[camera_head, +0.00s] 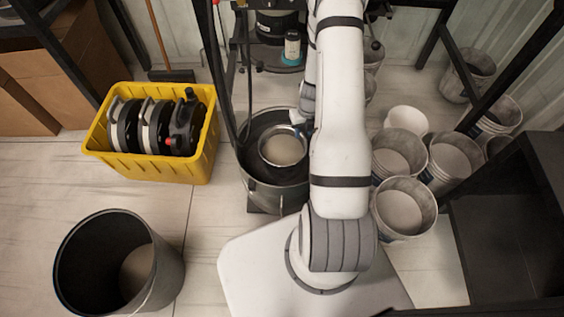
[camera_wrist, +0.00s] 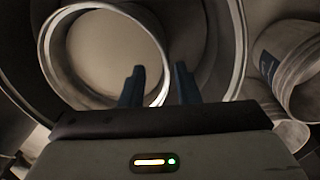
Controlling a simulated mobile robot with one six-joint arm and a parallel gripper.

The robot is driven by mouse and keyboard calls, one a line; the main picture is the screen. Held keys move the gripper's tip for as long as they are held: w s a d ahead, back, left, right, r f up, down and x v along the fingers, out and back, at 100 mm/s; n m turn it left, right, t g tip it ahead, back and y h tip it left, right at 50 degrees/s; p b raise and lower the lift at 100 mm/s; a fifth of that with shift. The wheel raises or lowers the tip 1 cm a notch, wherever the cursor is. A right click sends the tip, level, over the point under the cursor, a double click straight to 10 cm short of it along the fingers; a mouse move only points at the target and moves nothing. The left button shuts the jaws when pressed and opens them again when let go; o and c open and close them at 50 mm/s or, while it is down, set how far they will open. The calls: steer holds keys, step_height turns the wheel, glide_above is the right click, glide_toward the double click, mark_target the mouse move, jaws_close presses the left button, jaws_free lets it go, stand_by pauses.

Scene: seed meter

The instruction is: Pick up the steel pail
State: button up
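The steel pail (camera_head: 284,149) is a small round vessel with a shiny rim and a pale inside. In the head view it sits within the mouth of a larger dark bucket (camera_head: 258,194). In the wrist view the pail (camera_wrist: 112,45) fills the upper left. My gripper (camera_wrist: 158,82) is open, with two dark fingers apart. The pail's right rim shows between the fingers; the left finger overlaps the pail's inside and the right one lies outside the rim. I cannot tell whether either touches. In the head view my arm mostly hides the gripper near the pail's upper right edge.
A yellow crate (camera_head: 150,168) with several round dark and white parts stands to the left. A large dark bucket (camera_head: 75,265) stands at lower left. Several grey pails (camera_head: 402,212) crowd the right of my arm. A black frame and hanging cables rise behind the pail.

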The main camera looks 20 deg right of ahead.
mark_target(303, 149)
steer(key=shift+m, duration=0.3)
steer(key=f+b, duration=0.1)
steer(key=f, duration=0.3)
steer(key=shift+s+b, duration=0.2)
steer(key=shift+b, duration=0.1)
steer(key=f+b, duration=0.2)
steer(key=s+f+b, duration=0.1)
steer(key=f+b, duration=0.1)
steer(key=f, duration=0.1)
steer(key=shift+s+a, duration=0.15)
steer(key=shift+a, duration=0.05)
steer(key=shift+r, duration=0.1)
jaws_close()
stand_by(0.5)
